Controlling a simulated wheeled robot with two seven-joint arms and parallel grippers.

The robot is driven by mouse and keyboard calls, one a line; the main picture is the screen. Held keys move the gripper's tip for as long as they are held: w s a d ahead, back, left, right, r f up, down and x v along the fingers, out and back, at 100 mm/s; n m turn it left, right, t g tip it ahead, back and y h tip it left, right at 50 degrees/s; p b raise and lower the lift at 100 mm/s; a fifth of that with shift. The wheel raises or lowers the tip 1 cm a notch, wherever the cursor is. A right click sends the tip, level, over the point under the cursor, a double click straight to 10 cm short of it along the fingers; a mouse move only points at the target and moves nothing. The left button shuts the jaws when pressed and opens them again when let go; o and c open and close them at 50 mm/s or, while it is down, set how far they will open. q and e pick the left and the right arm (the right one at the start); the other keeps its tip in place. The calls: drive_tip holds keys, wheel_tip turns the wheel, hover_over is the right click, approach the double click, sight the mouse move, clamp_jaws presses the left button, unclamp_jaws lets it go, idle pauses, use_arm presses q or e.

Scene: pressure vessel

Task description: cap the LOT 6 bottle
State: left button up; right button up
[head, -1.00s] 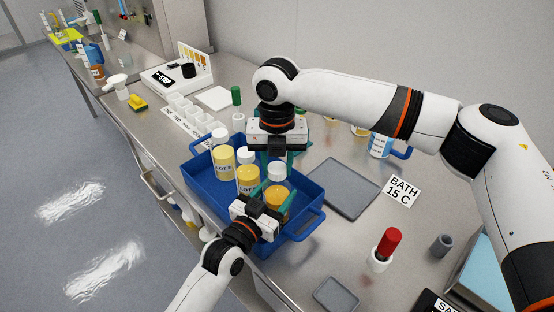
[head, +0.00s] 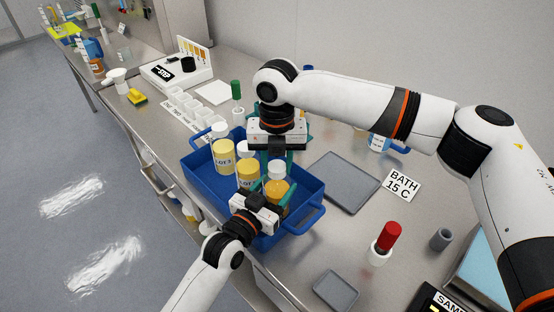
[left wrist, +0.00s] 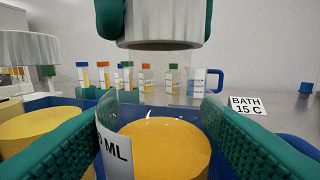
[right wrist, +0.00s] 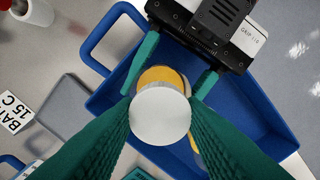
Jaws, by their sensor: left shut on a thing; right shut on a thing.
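A bottle (head: 277,190) of yellow liquid stands upright in the front right part of the blue tray (head: 310,190). My left gripper (head: 268,196) is shut around its body from the front. In the left wrist view the bottle (left wrist: 165,135) shows a label part reading "ML"; its lot number is hidden. My right gripper (head: 277,166), pointing down, is shut on a white cap (head: 277,168) directly above the bottle. The cap also shows in the right wrist view (right wrist: 160,116), covering part of the bottle. I cannot tell whether cap and neck touch.
Two other LOT bottles (head: 223,156) (head: 247,172) with white caps stand close by on the left in the tray. A grey pad (head: 343,182) and a BATH 15 C sign (head: 402,184) lie to the right. A red-topped item (head: 386,243) stands front right.

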drive_tip(key=shift+f, duration=0.3)
